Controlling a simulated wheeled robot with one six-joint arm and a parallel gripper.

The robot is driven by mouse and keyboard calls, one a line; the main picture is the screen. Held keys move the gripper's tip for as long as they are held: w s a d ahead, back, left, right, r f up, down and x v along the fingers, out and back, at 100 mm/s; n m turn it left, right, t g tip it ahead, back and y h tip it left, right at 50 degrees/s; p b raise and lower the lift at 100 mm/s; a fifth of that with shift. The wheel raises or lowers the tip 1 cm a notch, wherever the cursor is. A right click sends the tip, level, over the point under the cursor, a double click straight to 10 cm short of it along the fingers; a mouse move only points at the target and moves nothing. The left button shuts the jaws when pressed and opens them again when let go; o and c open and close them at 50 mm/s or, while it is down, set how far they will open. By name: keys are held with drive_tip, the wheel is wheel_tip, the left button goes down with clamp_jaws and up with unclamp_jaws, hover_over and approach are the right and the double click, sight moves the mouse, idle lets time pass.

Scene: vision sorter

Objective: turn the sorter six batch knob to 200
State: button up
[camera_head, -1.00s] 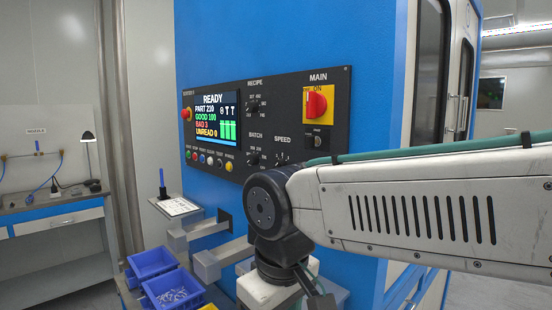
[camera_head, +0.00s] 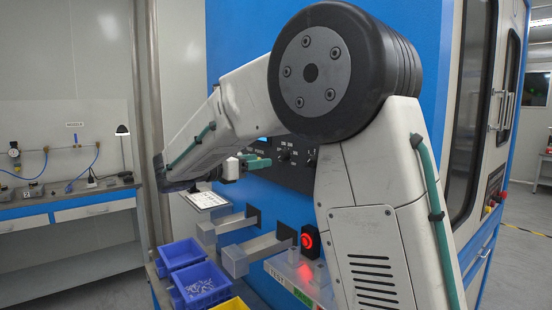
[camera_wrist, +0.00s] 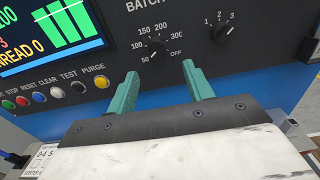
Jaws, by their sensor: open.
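The batch knob (camera_wrist: 156,47) is a small black dial on the black panel in the wrist view, with marks for 50, 150, 200, 300 and OFF around it. Its pointer is too small to read surely. My gripper (camera_wrist: 160,70) is open, with two green fingers apart just below the knob in that picture. The knob lies between the lines of the fingers, and nothing is held. In the head view my gripper (camera_head: 268,161) is in front of the panel (camera_head: 292,172), with much of the panel hidden behind my arm.
The speed knob (camera_wrist: 221,32) sits right of the batch knob. Coloured buttons, including the yellow purge button (camera_wrist: 102,82), and the display (camera_wrist: 55,25) are at the left.

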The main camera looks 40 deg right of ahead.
sight(281, 156)
drive_tip(key=d, duration=0.7)
drive_tip(key=shift+w+d, duration=0.3)
drive_tip(key=shift+d, duration=0.05)
drive_tip(key=c, duration=1)
